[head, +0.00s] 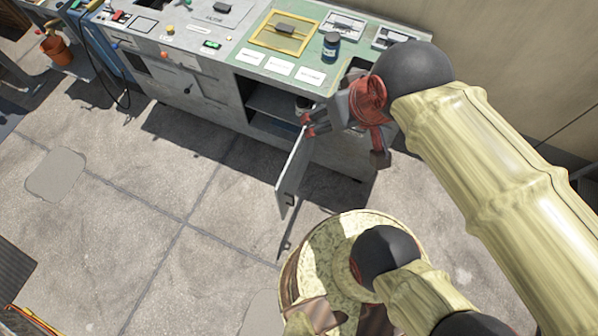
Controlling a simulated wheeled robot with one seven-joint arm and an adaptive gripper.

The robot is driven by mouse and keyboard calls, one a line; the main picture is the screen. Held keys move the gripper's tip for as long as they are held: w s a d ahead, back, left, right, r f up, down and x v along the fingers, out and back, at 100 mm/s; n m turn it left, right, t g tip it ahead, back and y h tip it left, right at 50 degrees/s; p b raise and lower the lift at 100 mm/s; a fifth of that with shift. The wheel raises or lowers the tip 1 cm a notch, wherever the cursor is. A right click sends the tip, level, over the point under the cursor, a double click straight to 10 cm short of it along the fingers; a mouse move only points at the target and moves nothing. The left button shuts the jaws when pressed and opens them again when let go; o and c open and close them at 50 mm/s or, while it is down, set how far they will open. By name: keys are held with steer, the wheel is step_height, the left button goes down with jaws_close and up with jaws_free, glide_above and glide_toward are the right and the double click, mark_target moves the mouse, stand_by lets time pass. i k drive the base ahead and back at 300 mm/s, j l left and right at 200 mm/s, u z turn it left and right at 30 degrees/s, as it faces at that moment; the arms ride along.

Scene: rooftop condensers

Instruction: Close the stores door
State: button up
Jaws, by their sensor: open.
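The stores door (293,168) is a grey panel on the front of the long bench cabinet (345,150). It stands swung well out from the cabinet, leaving a dark opening with a shelf (268,101) inside. A small handle shows near its lower outer end. My gripper (344,140), with red and dark grey fingers, is open at the right of the door. One finger is near the door's upper edge in the picture; I cannot tell whether it touches. The gripper hides part of the cabinet front and a dark item inside the opening.
The bench top holds a dark blue jar (330,46), a yellow-framed tray (296,29) and white labels (279,66). A hose (104,84) and an orange bucket (56,49) are at the left. The paved floor (140,205) left of the door is clear. A wall (520,60) stands behind.

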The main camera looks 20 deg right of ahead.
mark_target(293, 173)
steer(key=k+j+z, duration=0.25)
steer(key=k+j, duration=0.15)
steer(key=k+j+z, duration=0.2)
steer(key=k, duration=0.35)
steer(key=j, duration=0.1)
